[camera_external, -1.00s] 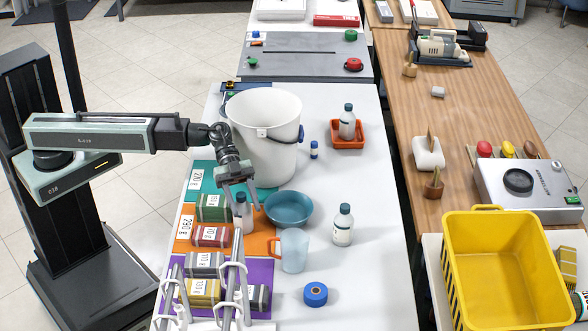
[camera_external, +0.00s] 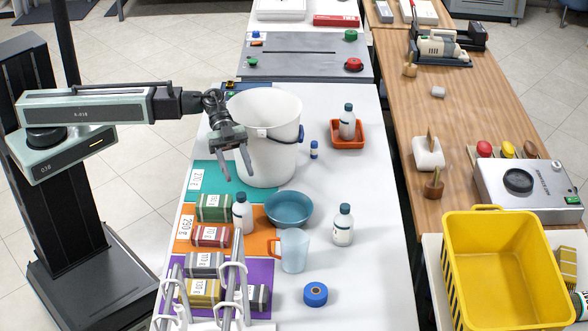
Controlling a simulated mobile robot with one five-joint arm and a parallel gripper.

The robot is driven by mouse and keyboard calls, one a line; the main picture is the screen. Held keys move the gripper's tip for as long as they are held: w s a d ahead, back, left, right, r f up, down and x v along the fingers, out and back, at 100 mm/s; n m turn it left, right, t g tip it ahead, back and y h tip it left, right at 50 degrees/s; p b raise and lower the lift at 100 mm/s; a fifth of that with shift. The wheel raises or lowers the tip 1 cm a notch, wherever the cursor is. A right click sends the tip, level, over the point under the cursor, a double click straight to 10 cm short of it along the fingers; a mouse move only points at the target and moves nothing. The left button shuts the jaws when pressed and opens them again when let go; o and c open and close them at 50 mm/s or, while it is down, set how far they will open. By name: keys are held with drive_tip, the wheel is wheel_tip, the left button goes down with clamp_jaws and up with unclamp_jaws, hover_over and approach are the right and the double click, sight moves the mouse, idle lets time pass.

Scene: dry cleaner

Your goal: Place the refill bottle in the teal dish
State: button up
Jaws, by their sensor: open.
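The teal dish (camera_external: 289,221) is a round, shallow bowl on the white table, and it looks empty. A white bottle with a dark cap (camera_external: 242,213) stands upright on the orange mat, just left of the dish and outside it. A similar bottle (camera_external: 343,228) stands right of the dish, and another (camera_external: 347,122) stands in an orange-red tray. I cannot tell from their labels which is the refill bottle. My gripper (camera_external: 237,174) is open and empty, raised above the left bottle and apart from it, in front of the white bucket.
The white bucket (camera_external: 272,150) stands behind the dish. A light blue jug (camera_external: 293,252) is close in front of it. Labelled bundles (camera_external: 213,208) line the left mats, with a metal rack (camera_external: 232,282) in front. The orange-red tray (camera_external: 347,142) is at back right. The right table edge is clear.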

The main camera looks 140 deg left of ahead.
drive_tip(key=s+d+f+g, duration=0.1)
drive_tip(key=d+f+g, duration=0.2)
drive_tip(key=d, duration=0.6)
drive_tip(key=d+f+n+g, duration=0.1)
drive_tip(key=d+f+g, duration=0.2)
drive_tip(key=d, duration=0.6)
drive_tip(key=s+d+f+g, duration=0.1)
drive_tip(key=d+f+g, duration=0.2)
drive_tip(key=d+f, duration=0.3)
drive_tip(key=shift+s+d+f+n+g+y, duration=0.1)
drive_tip(key=shift+s+d+n+g+y, duration=0.1)
drive_tip(key=shift+d, duration=0.6)
drive_tip(key=shift+s+d+n+g+y, duration=0.1)
drive_tip(key=shift+s+d+n+g, duration=0.1)
drive_tip(key=shift+d, duration=0.6)
drive_tip(key=s+d+f+n+g+y, duration=0.2)
drive_tip(key=s+d+y, duration=0.2)
drive_tip(key=s+d, duration=0.1)
drive_tip(key=shift+d+f+n+g, duration=0.2)
drive_tip(key=shift+d+n+g, duration=0.15)
drive_tip(key=shift+d, duration=0.5)
drive_tip(key=shift+o, duration=0.9)
drive_tip(key=shift+s, duration=0.15)
drive_tip(key=o, duration=0.5)
drive_tip(key=shift+c, duration=0.2)
